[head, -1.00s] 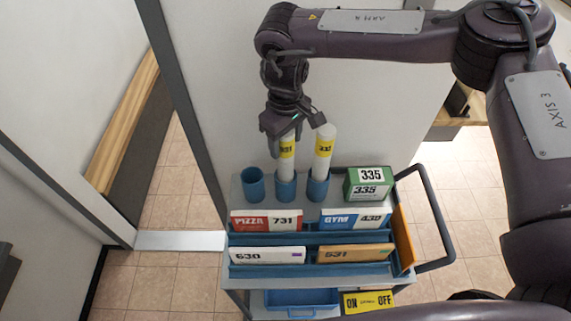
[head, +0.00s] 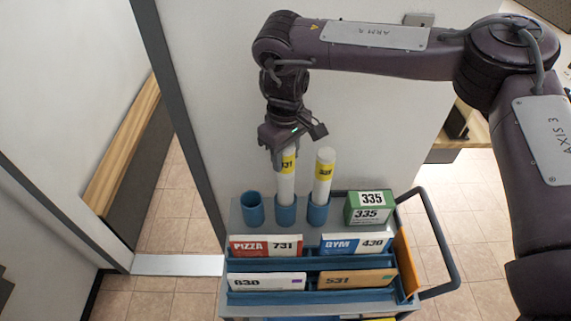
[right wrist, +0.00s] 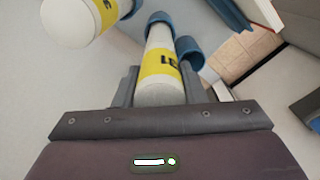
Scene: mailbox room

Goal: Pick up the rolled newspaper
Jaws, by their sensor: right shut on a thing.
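The rolled newspaper (head: 285,184) is white with a yellow numbered band, and stands upright in the middle blue cup (head: 287,213). Its lower end is hidden in or behind the cup's rim. My right gripper (head: 283,157) is shut on its upper part, from above. In the right wrist view the held newspaper (right wrist: 160,68) sits between the two fingers (right wrist: 160,88). A second rolled newspaper (head: 323,180) with a yellow band stands in the right blue cup (head: 318,214), close beside the held one. My left gripper is not in view.
The cart (head: 345,237) also carries an empty blue cup (head: 253,209), a green box marked 335 (head: 368,208) and several numbered mail pieces in blue racks. Its handle (head: 440,232) is at the right.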

